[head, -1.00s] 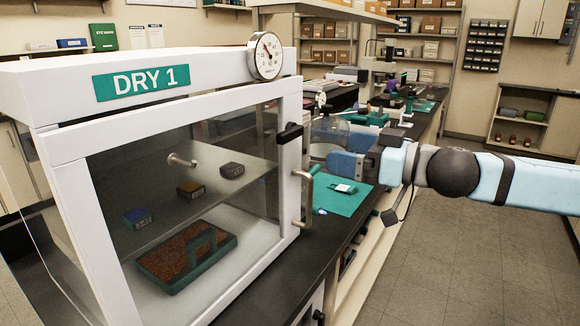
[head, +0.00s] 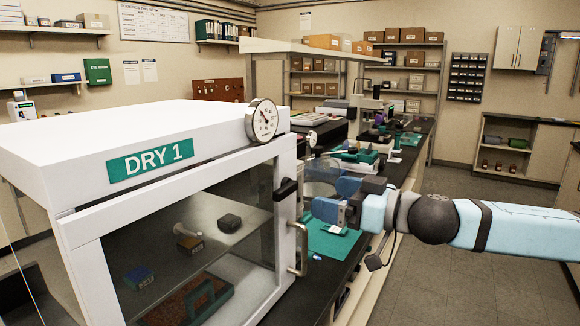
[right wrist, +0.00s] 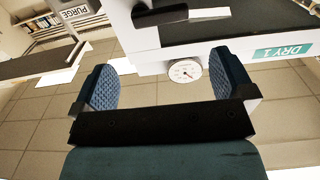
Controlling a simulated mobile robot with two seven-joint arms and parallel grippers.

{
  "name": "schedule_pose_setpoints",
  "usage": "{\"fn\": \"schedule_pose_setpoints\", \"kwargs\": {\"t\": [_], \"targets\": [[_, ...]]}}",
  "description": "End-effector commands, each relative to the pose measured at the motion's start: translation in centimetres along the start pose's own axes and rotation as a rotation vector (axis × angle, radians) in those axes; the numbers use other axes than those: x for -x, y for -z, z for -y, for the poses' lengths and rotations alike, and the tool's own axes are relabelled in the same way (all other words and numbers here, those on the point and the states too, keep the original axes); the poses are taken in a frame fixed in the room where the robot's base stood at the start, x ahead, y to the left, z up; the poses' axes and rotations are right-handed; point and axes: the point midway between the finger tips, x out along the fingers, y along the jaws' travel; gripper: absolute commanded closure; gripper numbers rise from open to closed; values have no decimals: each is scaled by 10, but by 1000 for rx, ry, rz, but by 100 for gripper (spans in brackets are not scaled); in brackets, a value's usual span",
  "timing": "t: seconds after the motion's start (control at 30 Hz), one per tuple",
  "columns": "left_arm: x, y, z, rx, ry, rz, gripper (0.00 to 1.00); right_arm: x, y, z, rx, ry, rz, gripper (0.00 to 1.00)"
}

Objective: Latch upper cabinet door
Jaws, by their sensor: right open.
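The white cabinet labelled DRY 1 (head: 130,125) stands at the left of the head view. Its windowed door (head: 190,235) lies against or close to the front; a dark line runs along its top edge, and I cannot tell if it is flush. A black latch (head: 286,190) sits on the door's right side, above a brass handle (head: 302,250). My right gripper (head: 333,197) is open and empty, to the right of the latch and apart from it. In the right wrist view the gripper's blue fingers (right wrist: 160,78) are spread, with the black latch (right wrist: 160,16) beyond them. My left gripper is not in view.
A round gauge (head: 262,120) is on the cabinet's top front edge. Small boxes and a teal-rimmed tray show through the window. A teal mat (head: 330,240) lies on the dark bench behind my gripper. Open floor (head: 460,280) is at the right.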

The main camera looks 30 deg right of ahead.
Motion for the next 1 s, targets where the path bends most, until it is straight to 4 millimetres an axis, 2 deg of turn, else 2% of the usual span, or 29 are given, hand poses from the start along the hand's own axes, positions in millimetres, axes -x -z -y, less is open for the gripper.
{"fn": "schedule_pose_setpoints", "kwargs": {"t": [0.03, 0.6, 0.8, 1.0], "targets": [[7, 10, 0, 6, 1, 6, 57, -6, 8, 1, -6, 2, -1, 0], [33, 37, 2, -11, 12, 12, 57, -81, 3, 2, -1, 1, 0, 0], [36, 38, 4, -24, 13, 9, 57, -94, 0, 2, 0, 2, 2, 0], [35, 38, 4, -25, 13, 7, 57, -94, -1, 2, 1, 1, 2, 0]]}}
